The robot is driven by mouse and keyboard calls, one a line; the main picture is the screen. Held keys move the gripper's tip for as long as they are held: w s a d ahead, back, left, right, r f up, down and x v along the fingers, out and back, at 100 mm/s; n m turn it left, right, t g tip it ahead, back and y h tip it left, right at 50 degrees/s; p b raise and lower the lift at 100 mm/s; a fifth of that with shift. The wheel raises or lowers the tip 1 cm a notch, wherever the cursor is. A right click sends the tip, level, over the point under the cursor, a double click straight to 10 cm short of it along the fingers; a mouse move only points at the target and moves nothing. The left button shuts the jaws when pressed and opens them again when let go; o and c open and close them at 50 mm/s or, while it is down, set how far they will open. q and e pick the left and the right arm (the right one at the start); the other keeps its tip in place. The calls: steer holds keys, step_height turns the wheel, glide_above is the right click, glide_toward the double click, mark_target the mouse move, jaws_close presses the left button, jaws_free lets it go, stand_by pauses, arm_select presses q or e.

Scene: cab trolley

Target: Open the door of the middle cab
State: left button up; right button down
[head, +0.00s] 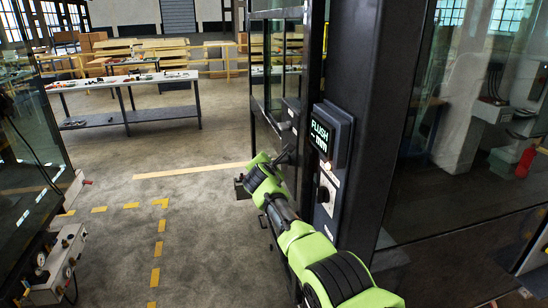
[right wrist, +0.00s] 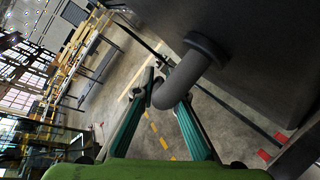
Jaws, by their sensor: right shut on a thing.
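The door of the middle cab (head: 273,60) is a dark frame with glass panes, left of a dark post in the head view. A dark grey bent door handle (right wrist: 183,78) sticks out from a dark panel in the right wrist view. My right gripper (right wrist: 168,96) has its teal fingers on either side of the handle's free end and is shut on it. In the head view my green right arm reaches up from the lower right, and the gripper (head: 285,154) is at the door, its fingers hard to make out. My left gripper is not in view.
A display box (head: 331,133) reading "FLUSH -- mm" sits on the dark post (head: 372,110), above a switch panel (head: 326,196), close beside my arm. A glass-walled cab (head: 30,170) stands at left. Floor with yellow tape (head: 157,250) is clear between; a table (head: 125,83) stands behind.

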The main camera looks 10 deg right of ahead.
steer(key=shift+f+g, duration=0.15)
steer(key=shift+g, duration=0.15)
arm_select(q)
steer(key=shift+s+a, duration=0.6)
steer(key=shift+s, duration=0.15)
arm_select(e)
steer(key=shift+s+f+g, duration=0.15)
steer(key=shift+g, duration=0.15)
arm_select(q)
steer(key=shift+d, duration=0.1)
